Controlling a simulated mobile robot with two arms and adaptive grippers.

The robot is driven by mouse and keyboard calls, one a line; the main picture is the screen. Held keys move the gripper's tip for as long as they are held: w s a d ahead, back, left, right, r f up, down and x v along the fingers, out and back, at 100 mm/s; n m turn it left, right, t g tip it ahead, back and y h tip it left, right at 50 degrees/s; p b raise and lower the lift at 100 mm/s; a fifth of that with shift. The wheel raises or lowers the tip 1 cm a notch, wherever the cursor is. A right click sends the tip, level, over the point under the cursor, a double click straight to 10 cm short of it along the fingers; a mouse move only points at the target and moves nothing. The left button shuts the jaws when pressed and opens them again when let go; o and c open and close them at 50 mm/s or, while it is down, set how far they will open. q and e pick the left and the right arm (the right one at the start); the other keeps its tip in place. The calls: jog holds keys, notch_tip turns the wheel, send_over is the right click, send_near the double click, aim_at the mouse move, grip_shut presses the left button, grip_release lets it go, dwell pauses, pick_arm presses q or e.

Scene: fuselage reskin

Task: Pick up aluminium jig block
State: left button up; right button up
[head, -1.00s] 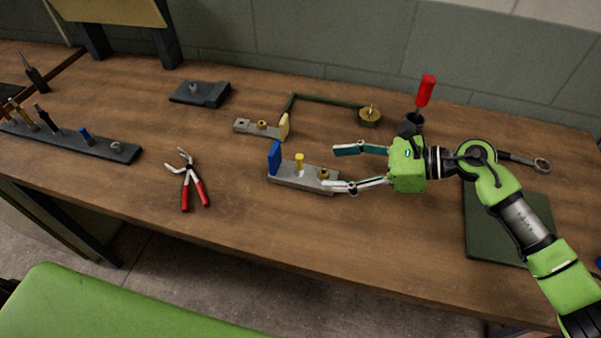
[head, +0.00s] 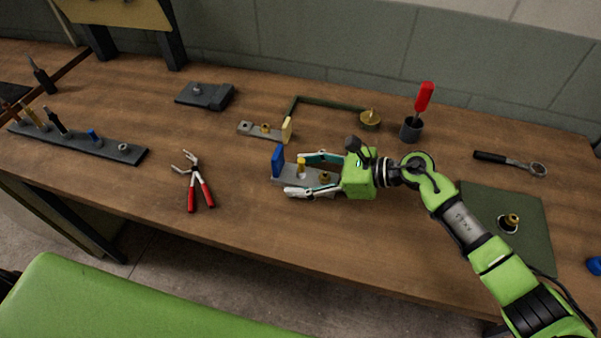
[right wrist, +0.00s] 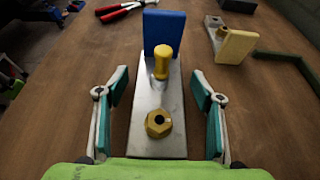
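The aluminium jig block (head: 291,179) lies on the bench, a flat silver bar with a blue upright plate at its far left end, a yellow pin and a brass hex nut on top. It also shows in the right wrist view (right wrist: 147,108), pointing away from the gripper. My right gripper (head: 302,173) is open, with one finger on each long side of the block. In the right wrist view (right wrist: 160,90) there are gaps between both teal pads and the block. My left gripper is not in view.
Another bar with a cream plate (head: 262,132) lies just behind. Red-handled pliers (head: 195,182) lie to the left. The bench front is clear.

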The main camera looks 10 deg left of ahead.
jog(key=c, duration=1.2)
jog(key=shift+r, duration=0.1)
jog(key=c, duration=0.3)
